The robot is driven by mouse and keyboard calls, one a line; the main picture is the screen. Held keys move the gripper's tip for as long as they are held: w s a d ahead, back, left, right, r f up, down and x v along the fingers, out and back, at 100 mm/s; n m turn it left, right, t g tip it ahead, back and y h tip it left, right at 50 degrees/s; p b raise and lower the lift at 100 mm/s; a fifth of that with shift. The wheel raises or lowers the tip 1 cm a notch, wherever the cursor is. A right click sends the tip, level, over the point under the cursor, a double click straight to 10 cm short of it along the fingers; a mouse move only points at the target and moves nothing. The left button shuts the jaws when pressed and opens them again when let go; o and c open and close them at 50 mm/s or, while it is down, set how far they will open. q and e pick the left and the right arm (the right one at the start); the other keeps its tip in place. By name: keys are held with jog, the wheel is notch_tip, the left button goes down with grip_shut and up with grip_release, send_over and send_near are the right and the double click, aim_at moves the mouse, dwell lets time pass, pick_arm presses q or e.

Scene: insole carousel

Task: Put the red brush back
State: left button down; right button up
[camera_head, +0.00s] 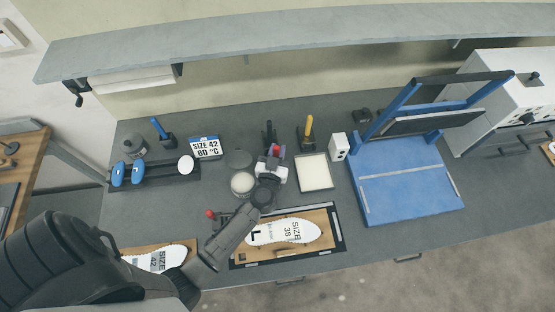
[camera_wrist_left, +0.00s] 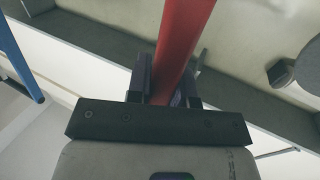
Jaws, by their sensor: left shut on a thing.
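My left gripper (camera_head: 272,168) is over the middle of the bench, behind the size 38 insole. It is shut on the red brush (camera_wrist_left: 182,45), whose red handle runs up between the fingers in the left wrist view. In the head view only a small red bit of the brush (camera_head: 275,150) shows at the gripper, and its lower end is hidden. A dark stand (camera_head: 268,132) is just behind the gripper, partly covered. A yellow brush (camera_head: 309,124) stands in its own dark holder to the right, and a blue brush (camera_head: 157,125) stands in one at the left.
A round white pot (camera_head: 243,183) and a dark disc (camera_head: 238,158) are close left of the gripper. A pale square tray (camera_head: 315,172) is to the right. The size 38 insole (camera_head: 284,232) lies in front. A blue press (camera_head: 405,180) stands further right.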

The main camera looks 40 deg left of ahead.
pick_arm(q)
notch_tip(320, 180, down, 4)
jog(key=shift+r+b, duration=0.1)
jog(key=shift+b, duration=1)
jog(key=shift+f, duration=0.2)
jog(key=c, duration=1)
grip_release()
jog(key=shift+r, duration=0.1)
